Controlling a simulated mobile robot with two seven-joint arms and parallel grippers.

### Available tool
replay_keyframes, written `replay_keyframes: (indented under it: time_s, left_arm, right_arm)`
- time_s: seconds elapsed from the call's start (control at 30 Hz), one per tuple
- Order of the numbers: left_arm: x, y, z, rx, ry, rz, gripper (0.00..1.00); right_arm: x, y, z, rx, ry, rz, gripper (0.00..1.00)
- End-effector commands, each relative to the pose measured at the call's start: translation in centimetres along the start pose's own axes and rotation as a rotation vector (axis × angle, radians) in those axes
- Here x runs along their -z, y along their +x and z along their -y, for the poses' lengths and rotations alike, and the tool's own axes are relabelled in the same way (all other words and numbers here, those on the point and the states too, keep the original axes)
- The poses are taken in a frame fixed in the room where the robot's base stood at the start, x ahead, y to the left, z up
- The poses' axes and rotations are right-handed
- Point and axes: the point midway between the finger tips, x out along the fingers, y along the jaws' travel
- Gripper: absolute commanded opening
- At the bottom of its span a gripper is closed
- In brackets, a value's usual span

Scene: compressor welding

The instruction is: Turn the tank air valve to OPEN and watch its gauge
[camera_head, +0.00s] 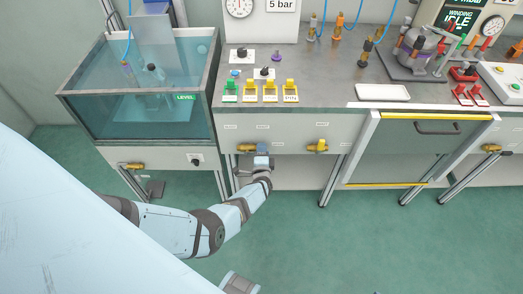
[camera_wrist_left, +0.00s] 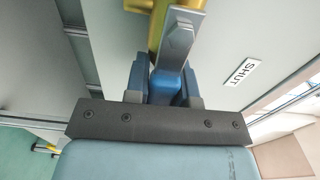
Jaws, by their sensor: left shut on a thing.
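A yellow valve (camera_head: 246,147) sits on the bench's front panel, right of the water tank. In the left wrist view its yellow body (camera_wrist_left: 156,24) shows at the top, with a grey lever (camera_wrist_left: 178,38) leading down into a blue grip. My left gripper (camera_head: 262,150) is at this valve; in the wrist view the gripper (camera_wrist_left: 166,84) is shut on the blue lever grip. A white label reading SHUT (camera_wrist_left: 241,72) is on the panel to the right of the lever. A round gauge (camera_head: 239,6) stands above the bench beside a "5 bar" sign (camera_head: 284,5).
A second yellow valve (camera_head: 318,146) is on the panel to the right. A glass water tank (camera_head: 150,132) stands at the left, with another yellow valve (camera_head: 133,166) below it. Several coloured switches (camera_head: 270,92) line the bench top. The green floor (camera_head: 330,245) in front is clear.

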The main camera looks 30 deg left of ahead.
Motion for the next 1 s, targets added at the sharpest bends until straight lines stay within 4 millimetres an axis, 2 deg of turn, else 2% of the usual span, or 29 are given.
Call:
replay_keyframes:
  time_s: [0.47,0.5,0.6,1.0]
  left_arm:
    - [-0.09,0.24,0.13,0.004,0.014,0.001,0.0]
    - [-0.09,0.24,0.13,0.004,0.014,0.001,0.3]
    - [-0.08,0.2,0.1,0.004,0.014,0.001,0.49]
    - [-0.23,0.02,0.03,0.001,0.013,0.0,0.49]
  right_arm:
    - [0.12,0.03,-0.02,0.0,0.002,-0.004,0.43]
    - [0.13,0.03,-0.02,-0.001,0.002,-0.005,0.43]
    - [0.14,0.03,-0.06,-0.001,0.002,-0.005,0.43]
    - [0.27,-0.04,-0.06,-0.002,0.002,-0.006,0.43]
